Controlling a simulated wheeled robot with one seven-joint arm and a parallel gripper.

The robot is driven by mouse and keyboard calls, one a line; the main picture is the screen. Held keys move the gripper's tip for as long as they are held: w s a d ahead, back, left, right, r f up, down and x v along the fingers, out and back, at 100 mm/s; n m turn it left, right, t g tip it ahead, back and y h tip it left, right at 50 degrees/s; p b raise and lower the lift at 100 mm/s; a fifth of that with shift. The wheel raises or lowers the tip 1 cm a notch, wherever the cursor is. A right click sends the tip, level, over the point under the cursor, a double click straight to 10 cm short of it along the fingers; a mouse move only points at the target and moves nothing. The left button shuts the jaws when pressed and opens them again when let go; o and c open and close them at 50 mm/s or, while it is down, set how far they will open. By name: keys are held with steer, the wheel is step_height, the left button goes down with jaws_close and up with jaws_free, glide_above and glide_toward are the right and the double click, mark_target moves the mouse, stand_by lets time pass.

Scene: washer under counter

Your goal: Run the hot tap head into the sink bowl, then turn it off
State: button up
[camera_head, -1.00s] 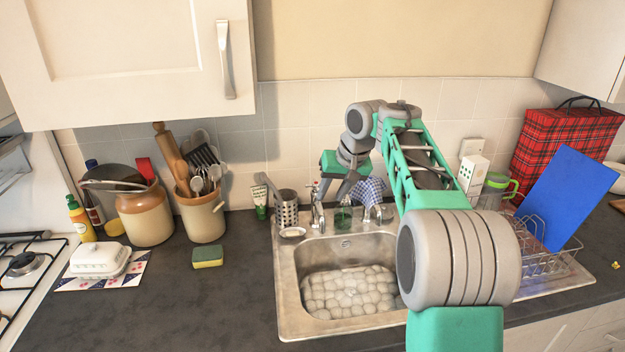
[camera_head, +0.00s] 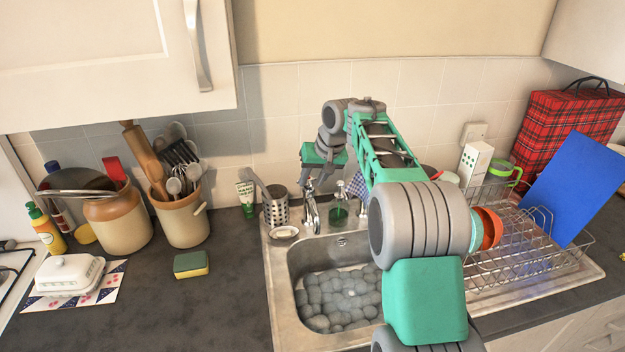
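The metal sink bowl (camera_head: 296,262) is set in the dark counter and is filled with rounded grey lumps. A chrome tap (camera_head: 312,214) stands at its back left edge. My gripper (camera_head: 312,184) points down at the top of this tap, with its fingers at or very near the tap head. The fingers are small and overlap the tap, so I cannot tell whether they grip it. The other tap, seen earlier to the right, is mostly hidden behind my arm. I cannot make out a stream of water. My arm covers the right side of the bowl.
A perforated metal holder (camera_head: 276,208) and a green-white tube (camera_head: 246,198) stand left of the tap. A green soap bottle (camera_head: 339,212) stands close on its right. A wire dish rack (camera_head: 545,255) with bowls is further right. A sponge (camera_head: 191,264) lies on the left counter.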

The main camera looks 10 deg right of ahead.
steer(key=shift+f, duration=0.2)
steer(key=shift+c, duration=0.4)
jaws_close()
steer(key=shift+r, duration=0.1)
